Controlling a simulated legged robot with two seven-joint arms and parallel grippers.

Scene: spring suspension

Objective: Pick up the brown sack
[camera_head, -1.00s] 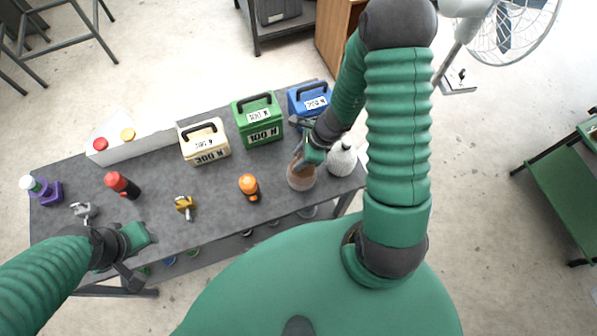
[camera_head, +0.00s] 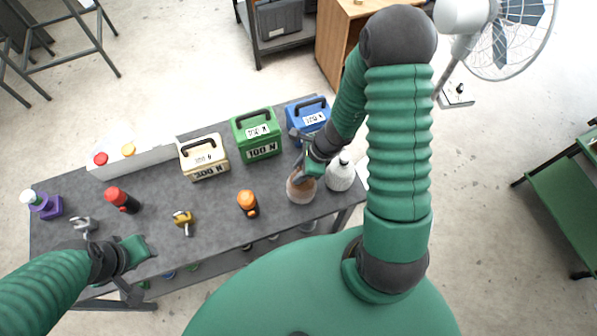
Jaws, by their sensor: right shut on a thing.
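The brown sack (camera_head: 301,192) is at the right end of the grey table (camera_head: 160,215), just left of a white bottle. My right gripper (camera_head: 303,174) is at the top of the sack and shut on it; its fingertips are partly hidden by the gripper body. I cannot tell whether the sack is clear of the table top. My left gripper (camera_head: 140,250) is over the front left edge of the table, away from the sack. Its finger opening is not clear from above.
A white bottle (camera_head: 340,174) stands close right of the sack. Blue (camera_head: 311,116), green (camera_head: 257,135) and cream (camera_head: 205,158) boxes line the back. An orange-topped item (camera_head: 247,203), a yellow tool (camera_head: 183,221) and a red bottle (camera_head: 122,200) stand left of the sack.

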